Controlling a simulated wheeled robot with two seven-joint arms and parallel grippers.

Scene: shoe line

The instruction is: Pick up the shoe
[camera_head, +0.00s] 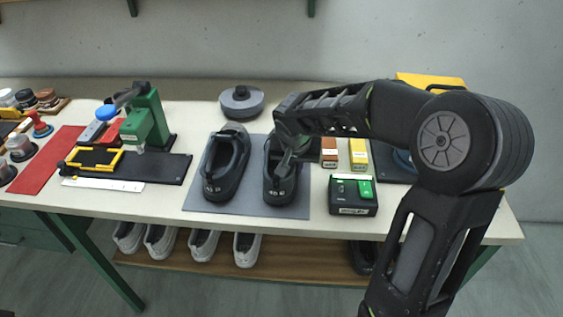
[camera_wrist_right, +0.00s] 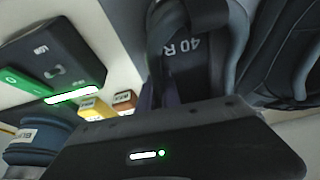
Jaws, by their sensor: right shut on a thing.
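Two dark shoes sit side by side on a grey mat (camera_head: 190,199) on the table. The left shoe (camera_head: 224,177) stands free. The right shoe (camera_head: 281,190) has my right gripper (camera_head: 288,158) at its opening, coming from above. The shoe appears to be on or just at the mat; I cannot tell if there is a gap. My left gripper is not in view.
A black box with a green button (camera_head: 352,195) stands right of the mat. Small orange and yellow boxes (camera_head: 358,154) are behind it. A green press (camera_head: 147,123) and black plate are at left. A grey round object (camera_head: 242,101) is behind. White shoes (camera_head: 204,244) are on the lower shelf.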

